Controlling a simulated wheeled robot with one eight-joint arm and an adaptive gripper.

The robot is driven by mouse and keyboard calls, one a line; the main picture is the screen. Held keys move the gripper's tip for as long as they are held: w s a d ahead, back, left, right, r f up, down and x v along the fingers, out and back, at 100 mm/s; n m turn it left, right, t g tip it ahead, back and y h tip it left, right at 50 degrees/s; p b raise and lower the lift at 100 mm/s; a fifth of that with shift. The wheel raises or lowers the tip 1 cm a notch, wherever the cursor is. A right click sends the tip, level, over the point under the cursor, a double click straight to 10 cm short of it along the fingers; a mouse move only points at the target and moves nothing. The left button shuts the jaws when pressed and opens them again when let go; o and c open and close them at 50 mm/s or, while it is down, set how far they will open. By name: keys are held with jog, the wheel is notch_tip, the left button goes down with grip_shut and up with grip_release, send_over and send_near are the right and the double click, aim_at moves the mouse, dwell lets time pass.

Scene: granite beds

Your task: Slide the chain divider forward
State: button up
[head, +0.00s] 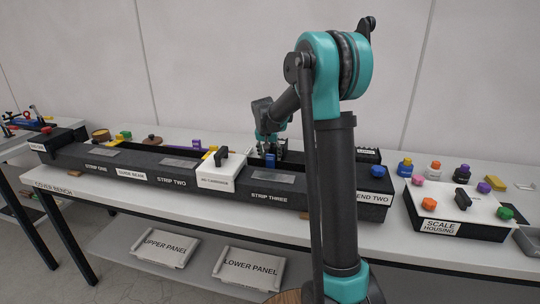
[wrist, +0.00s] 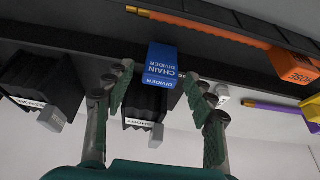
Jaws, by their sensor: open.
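The chain divider (wrist: 162,66) is a blue block with white lettering, upside down in the wrist view, at the edge of a dark beam. My gripper (wrist: 157,82) is open, with one finger on each side of the block; I cannot tell whether either finger touches it. My arm hides part of the beam's right side.
A white carriage (head: 221,172) with a black knob straddles the beam left of my gripper. In the wrist view, black ribbed blocks (wrist: 144,105) lie close by, and an orange rod (wrist: 200,28) runs along the beam. The scale housing (head: 455,210) stands at right.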

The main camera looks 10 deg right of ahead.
aim_at(268, 157)
grip_shut()
dwell(0.4)
jog(key=shift+s+a, duration=0.35)
jog(key=shift+s, duration=0.45)
jog(key=shift+s+a, duration=0.3)
jog(key=shift+s, duration=0.45)
grip_release()
jog(key=shift+r, duration=0.1)
jog(key=v, duration=1.2)
jog(key=shift+s, duration=0.1)
